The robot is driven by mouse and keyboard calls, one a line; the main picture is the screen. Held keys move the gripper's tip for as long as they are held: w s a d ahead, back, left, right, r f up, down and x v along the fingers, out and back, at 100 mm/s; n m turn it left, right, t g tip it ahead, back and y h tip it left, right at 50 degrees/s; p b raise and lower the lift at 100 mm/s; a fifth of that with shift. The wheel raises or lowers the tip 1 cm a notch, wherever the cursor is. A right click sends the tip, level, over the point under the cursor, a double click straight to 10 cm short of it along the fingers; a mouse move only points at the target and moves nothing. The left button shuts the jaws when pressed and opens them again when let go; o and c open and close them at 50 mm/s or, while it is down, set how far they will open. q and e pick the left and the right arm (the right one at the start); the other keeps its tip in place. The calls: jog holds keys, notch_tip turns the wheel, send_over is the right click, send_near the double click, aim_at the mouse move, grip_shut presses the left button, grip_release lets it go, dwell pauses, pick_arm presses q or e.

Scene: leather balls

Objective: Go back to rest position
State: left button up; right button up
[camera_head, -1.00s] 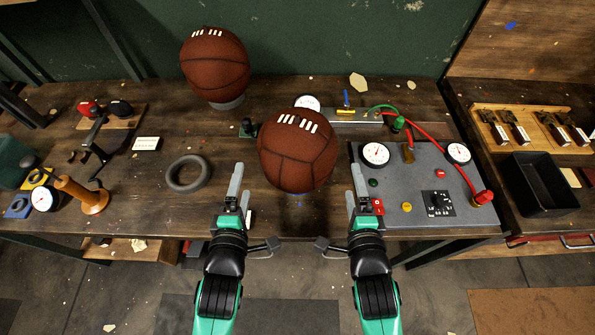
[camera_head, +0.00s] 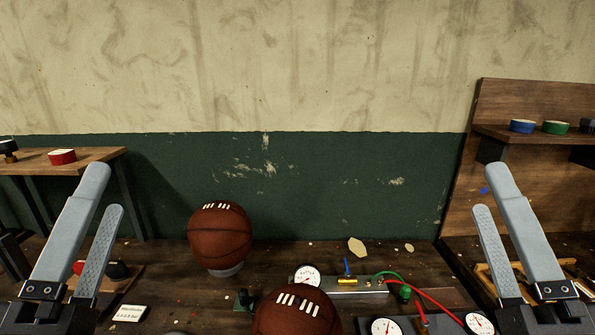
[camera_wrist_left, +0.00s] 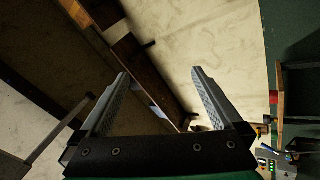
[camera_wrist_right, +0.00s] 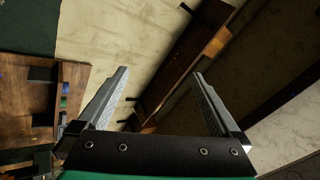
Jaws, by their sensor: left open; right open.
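My left gripper (camera_head: 108,190) is raised at the left of the head view, fingers pointing up, open and empty. Its two fingers also show apart in the left wrist view (camera_wrist_left: 159,75). My right gripper (camera_head: 487,187) is raised at the right of the head view, open and empty. Its fingers show apart in the right wrist view (camera_wrist_right: 161,72). Both grippers are clear of the balls. One brown leather ball (camera_head: 219,238) sits on a stand at the back of the bench. A second ball (camera_head: 296,318) is nearer, cut off by the bottom edge.
The wooden bench (camera_head: 180,290) holds a gauge (camera_head: 307,276), a control panel with hoses (camera_head: 440,322) and a small sign (camera_head: 130,313). Shelves stand at the left (camera_head: 95,158) and right (camera_head: 560,140). The space between my grippers above the balls is free.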

pick_arm(q)
jog(key=s+d+r+m+t+h, duration=0.1)
jog(key=s+r+m+t+h, duration=0.2)
jog(key=s+r+m, duration=0.8)
pick_arm(e)
jog(key=s+a+r+n+t+y, duration=0.1)
jog(key=s+r+n+t+y, duration=0.2)
jog(key=s+r+n, duration=0.8)
pick_arm(q)
jog(key=w+r+m+p, duration=0.1)
jog(key=w+r+p, duration=0.1)
jog(key=r+p, duration=1.4)
jog(key=w+r+m+p, duration=0.1)
jog(key=r+m+p, duration=0.1)
jog(key=r+p, duration=1.3)
jog(key=p, duration=0.4)
jog(key=shift+w+d+r+m, duration=0.2)
jog(key=shift+w+r+m, duration=0.1)
jog(key=shift+w+r, duration=0.05)
pick_arm(e)
jog(key=w+r+n, duration=0.1)
jog(key=w+r, duration=0.1)
jog(key=r, duration=1.4)
jog(key=w+r+n, duration=0.1)
jog(key=r+n, duration=0.1)
jog(key=r, duration=1.3)
jog(key=shift+w+a+r+n, duration=0.2)
jog(key=shift+w+r+n, duration=0.1)
jog(key=shift+w+r, duration=0.05)
